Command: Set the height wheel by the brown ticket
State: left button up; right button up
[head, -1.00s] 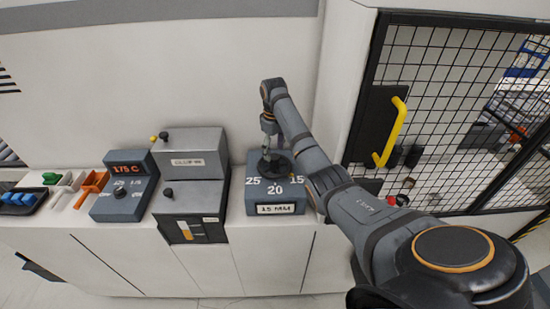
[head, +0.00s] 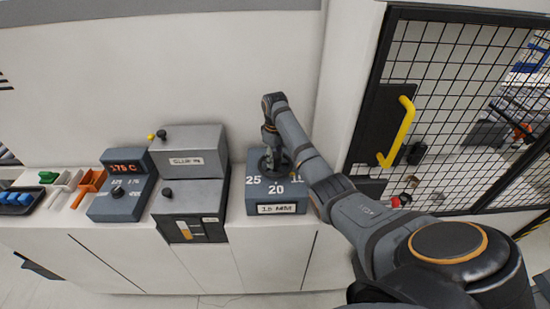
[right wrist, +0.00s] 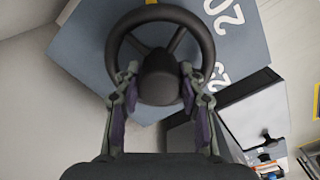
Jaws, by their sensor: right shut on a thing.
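The dark height wheel (head: 267,163) sits on top of a blue-grey box (head: 240,204) with white numbers 25, 20 and 15 and a small label on its front. In the right wrist view, the wheel (right wrist: 208,40) is a black ring with spokes and a round hub. My right gripper (right wrist: 158,82) is over the wheel, with a finger on each side of the hub, shut on it. I cannot make out a brown ticket. My left gripper is not in view.
Left of the wheel box stand a grey glue unit (head: 192,190) and a temperature box (head: 122,190) with a red display. A mesh door (head: 455,120) with a yellow handle (head: 398,132) is at the right.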

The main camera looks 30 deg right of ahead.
jog(key=shift+c, duration=0.4)
jog(key=shift+m, duration=1.6)
jog(key=m, duration=1.5)
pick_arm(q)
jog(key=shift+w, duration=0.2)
pick_arm(e)
jog(key=m, duration=0.5)
jog(key=shift+d+m, duration=0.1)
jog(key=shift+m, duration=0.4)
jog(key=o, duration=1.2)
